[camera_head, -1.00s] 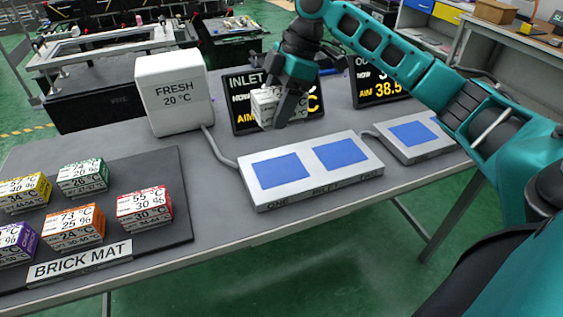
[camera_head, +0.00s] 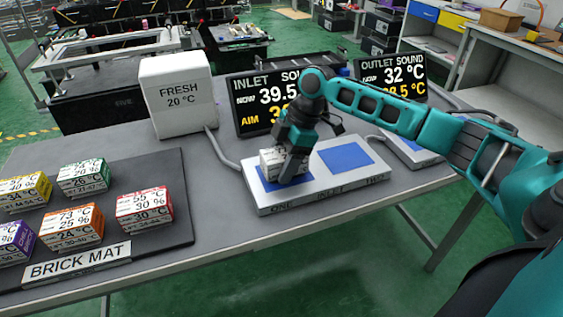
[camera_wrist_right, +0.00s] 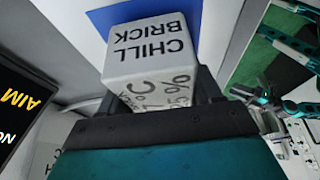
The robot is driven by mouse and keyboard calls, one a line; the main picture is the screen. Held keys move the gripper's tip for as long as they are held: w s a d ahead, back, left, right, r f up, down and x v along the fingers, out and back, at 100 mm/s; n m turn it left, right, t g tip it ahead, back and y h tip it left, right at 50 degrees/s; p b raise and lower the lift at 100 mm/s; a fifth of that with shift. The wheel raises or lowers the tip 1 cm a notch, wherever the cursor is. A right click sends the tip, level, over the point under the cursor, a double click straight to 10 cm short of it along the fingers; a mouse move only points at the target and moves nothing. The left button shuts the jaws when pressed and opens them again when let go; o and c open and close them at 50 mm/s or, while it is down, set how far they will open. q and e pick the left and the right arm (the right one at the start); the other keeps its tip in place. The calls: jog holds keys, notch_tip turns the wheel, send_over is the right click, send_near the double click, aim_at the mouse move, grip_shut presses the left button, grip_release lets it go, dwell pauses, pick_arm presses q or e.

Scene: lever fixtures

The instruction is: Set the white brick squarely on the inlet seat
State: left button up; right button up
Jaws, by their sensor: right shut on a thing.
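The white brick (camera_head: 269,159) is in my right gripper (camera_head: 287,168), low over the left blue pad (camera_head: 264,181) of the inlet seat (camera_head: 316,190). In the right wrist view the white brick (camera_wrist_right: 149,48) reads "CHILL BRICK" and sits between the fingers of my right gripper (camera_wrist_right: 155,90), with blue pad (camera_wrist_right: 125,12) beyond it. I cannot tell whether the brick touches the pad. The right blue pad (camera_head: 345,156) of the seat is bare. My left gripper is not in view.
A white box marked "FRESH 20 °C" (camera_head: 179,95) stands at the back left. The inlet screen (camera_head: 253,107) and outlet screen (camera_head: 388,77) stand behind. Several coloured bricks sit on the dark brick mat (camera_head: 165,225). A second seat (camera_head: 418,152) is to the right.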

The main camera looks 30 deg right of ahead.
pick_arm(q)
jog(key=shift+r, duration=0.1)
pick_arm(e)
jog(key=o, duration=1.3)
jog(key=shift+f, duration=0.1)
pick_arm(q)
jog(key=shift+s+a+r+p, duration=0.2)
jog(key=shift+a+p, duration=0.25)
jog(key=shift+p, duration=0.3)
pick_arm(e)
jog(key=v, duration=1.2)
jog(key=shift+d, duration=0.1)
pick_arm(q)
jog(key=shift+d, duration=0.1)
